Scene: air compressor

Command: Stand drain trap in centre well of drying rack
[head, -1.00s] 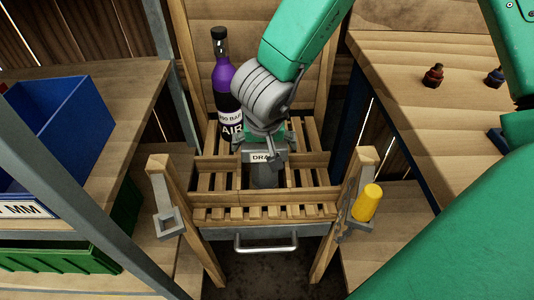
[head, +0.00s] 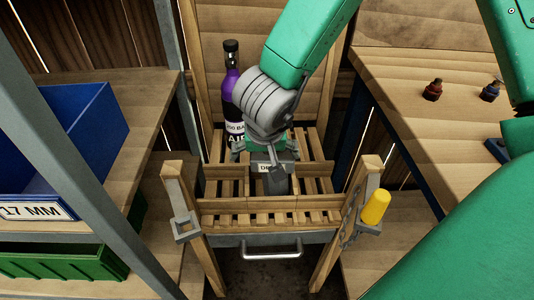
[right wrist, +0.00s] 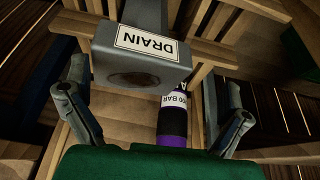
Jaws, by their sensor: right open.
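The drain trap (head: 274,183) is a grey block with a white label reading DRAIN. It stands upright in the middle compartment of the wooden drying rack (head: 225,204). In the right wrist view the trap (right wrist: 142,68) shows its label and a dark round recess in its near face. My right gripper (head: 264,153) is open just above and behind the trap in the head view. Its two fingers are spread wide, with clear gaps between them and the trap in the right wrist view (right wrist: 157,88). The trap's base is hidden by the rack slats. My left gripper is not in view.
A purple and black bottle (head: 231,95) stands at the rack's back left, close to my gripper. A yellow-handled tool (head: 375,207) hangs on the right front post. A blue bin (head: 85,130) and green bin (head: 60,263) are on the left shelving. A wooden bench (head: 420,60) stands right.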

